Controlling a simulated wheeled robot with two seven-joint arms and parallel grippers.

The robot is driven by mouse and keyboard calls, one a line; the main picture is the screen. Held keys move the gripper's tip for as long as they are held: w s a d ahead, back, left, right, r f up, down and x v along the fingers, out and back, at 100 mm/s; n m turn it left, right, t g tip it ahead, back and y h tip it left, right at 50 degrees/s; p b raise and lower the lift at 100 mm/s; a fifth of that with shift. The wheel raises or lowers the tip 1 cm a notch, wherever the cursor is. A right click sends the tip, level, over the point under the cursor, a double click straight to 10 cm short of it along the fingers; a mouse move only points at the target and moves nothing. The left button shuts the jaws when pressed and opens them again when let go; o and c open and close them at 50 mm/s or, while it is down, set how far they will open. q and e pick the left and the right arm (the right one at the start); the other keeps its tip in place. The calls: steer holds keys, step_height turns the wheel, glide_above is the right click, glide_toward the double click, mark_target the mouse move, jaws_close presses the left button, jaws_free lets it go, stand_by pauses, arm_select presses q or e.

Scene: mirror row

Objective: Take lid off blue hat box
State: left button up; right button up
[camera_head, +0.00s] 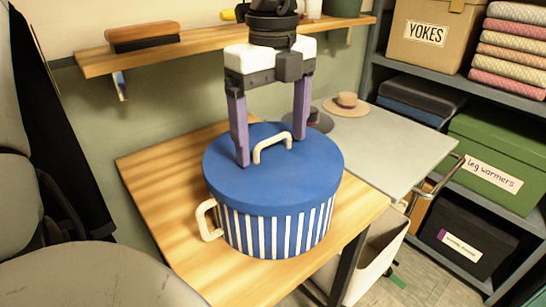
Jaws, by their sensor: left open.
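The blue hat box (275,228) stands upright on the wooden table. Its side has blue and white stripes, and a cream loop handle shows at its left. The plain blue lid (236,184) sits on top, with a cream arched handle (272,147) in its middle. My left gripper (271,150) points down from above, open and empty. Its two purple fingers are on either side of the lid handle, the left one nearer the camera. The fingertips are close to the lid; I cannot tell whether they touch it. My right gripper is not in view.
The wooden table (165,190) has bare room left of the box. A grey cart top (385,150) with two small hats adjoins at the right. A wall shelf (195,35) runs behind my gripper. A rack with boxes (490,160) stands at the right.

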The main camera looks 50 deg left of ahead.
arm_select(q)
steer(key=shift+c, duration=0.3)
steer(key=c, duration=1.1)
steer(key=shift+r, duration=0.1)
steer(key=shift+c, duration=0.2)
